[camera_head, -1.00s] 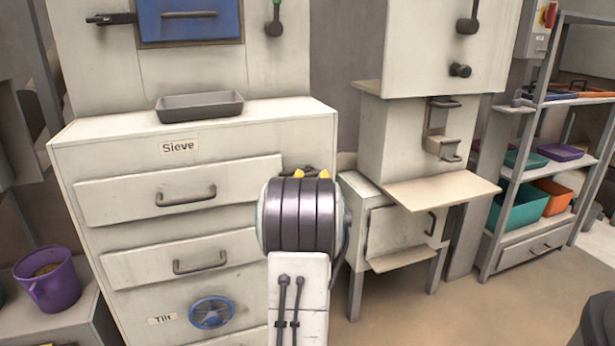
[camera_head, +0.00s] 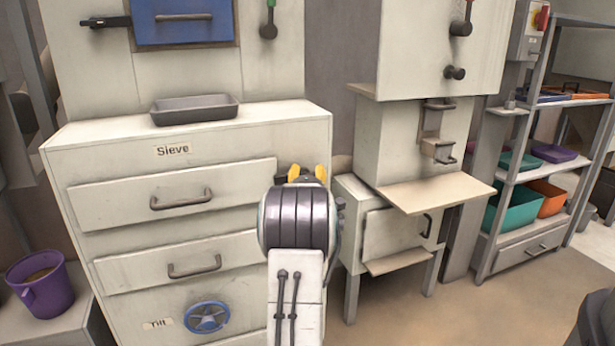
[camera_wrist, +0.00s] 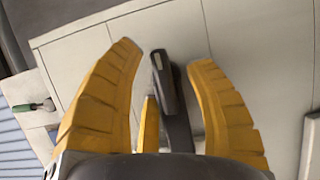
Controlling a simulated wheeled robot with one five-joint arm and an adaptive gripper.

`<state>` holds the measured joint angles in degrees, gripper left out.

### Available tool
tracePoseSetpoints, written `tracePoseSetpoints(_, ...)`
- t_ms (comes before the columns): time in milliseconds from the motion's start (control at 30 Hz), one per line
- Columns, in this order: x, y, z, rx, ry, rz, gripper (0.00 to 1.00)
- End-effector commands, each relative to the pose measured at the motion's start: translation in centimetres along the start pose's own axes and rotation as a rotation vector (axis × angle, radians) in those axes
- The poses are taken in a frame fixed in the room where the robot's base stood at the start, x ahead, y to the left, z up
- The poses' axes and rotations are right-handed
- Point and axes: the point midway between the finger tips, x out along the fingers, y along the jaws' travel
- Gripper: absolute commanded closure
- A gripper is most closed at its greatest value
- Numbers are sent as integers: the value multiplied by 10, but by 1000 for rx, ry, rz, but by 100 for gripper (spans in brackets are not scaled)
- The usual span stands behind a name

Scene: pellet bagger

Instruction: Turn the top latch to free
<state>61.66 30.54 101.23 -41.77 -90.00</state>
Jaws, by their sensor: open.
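My gripper (camera_head: 306,173) is open, its yellow fingertips in front of the Sieve cabinet's right side in the head view. In the wrist view the two yellow fingers (camera_wrist: 165,95) are spread wide. A dark grey bar (camera_wrist: 166,85), which looks like the latch's handle, lies between them, and a narrow yellow piece stands just left of it. I cannot tell if any finger touches the bar. In the head view my gripper and arm hide this bar.
The Sieve cabinet (camera_head: 110,165) has drawers with handles and a grey tray (camera_head: 194,109) on top. A green-handled lever (camera_head: 268,22) sits beside a blue panel (camera_head: 185,20). A machine with a ledge (camera_head: 438,191) stands to the right. A purple bucket (camera_head: 42,290) is at left.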

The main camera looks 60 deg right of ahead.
Motion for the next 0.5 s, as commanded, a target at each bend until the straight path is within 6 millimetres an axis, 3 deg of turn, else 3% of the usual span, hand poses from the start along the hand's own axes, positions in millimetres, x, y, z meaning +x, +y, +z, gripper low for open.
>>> tracePoseSetpoints(500,0,0,0,0,0,-1,96)
